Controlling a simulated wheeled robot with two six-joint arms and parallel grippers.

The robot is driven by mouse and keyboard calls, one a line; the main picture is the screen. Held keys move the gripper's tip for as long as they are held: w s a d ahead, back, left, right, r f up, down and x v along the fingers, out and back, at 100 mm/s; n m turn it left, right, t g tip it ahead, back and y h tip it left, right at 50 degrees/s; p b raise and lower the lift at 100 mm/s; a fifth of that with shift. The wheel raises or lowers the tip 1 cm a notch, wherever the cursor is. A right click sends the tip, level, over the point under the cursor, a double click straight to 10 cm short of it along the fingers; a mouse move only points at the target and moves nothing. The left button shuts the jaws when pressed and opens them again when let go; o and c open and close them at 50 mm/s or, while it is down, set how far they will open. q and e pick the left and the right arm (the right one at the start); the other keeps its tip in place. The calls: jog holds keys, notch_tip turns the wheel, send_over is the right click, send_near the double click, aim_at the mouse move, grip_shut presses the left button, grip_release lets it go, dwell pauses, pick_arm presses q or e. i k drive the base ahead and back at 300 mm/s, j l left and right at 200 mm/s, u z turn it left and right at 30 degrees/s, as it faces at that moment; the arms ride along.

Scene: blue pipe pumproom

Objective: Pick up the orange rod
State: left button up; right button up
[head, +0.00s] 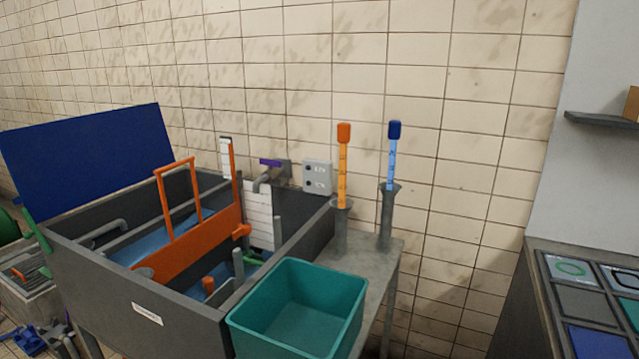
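The orange rod (343,176) stands upright in a grey tube-shaped holder (341,228) on a grey side table (372,268). It has a darker orange cap on top, and its lower part is hidden inside the holder. A similar blue rod (392,168) with a dark blue cap stands in a second grey holder (387,222) just to its right. Neither of my grippers shows in the head view.
A teal bin (250,325) stands in front of the holders. A dark grey tank (110,290) with an orange gate (205,245) is at left. A tiled wall is close behind the rods. A counter with coloured panels (583,302) is at right.

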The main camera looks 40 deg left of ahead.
aim_at(343, 129)
jog(key=i+l+u, duration=0.1)
jog(key=u, duration=0.35)
jog(key=l+u, duration=0.2)
jog(key=u, duration=0.25)
jog(key=i+l+u, duration=0.1)
jog(key=l+u, duration=0.15)
jog(key=u, duration=0.2)
jog(key=l+u, duration=0.2)
jog(key=u, duration=0.3)
